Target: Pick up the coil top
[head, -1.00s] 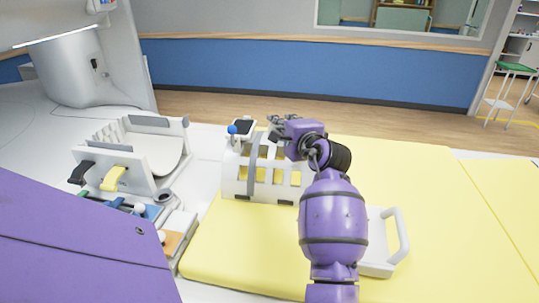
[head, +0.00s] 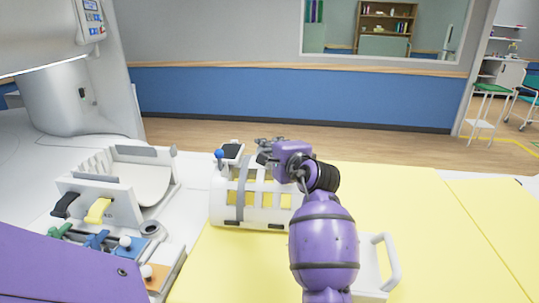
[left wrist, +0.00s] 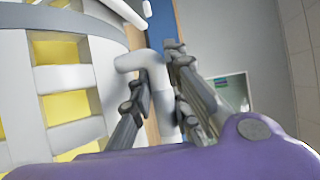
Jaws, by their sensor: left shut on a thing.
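The coil top (head: 228,213) is a white slotted cage with dark straps, standing on the yellow bed pad; yellow shows through its slots. In the left wrist view its curved wall (left wrist: 85,75) fills the left side. My left gripper (head: 268,148) is at the coil top's upper far side in the head view. In the left wrist view its fingers are shut on a white bent handle (left wrist: 132,62) beside the cage wall. My arm hides the coil top's right end. My right gripper is not in view.
A yellow pad (head: 440,240) covers the bed. A white piece with a loop handle (head: 388,262) lies on it, right of my arm. A white holder with colored levers (head: 110,188) stands at left.

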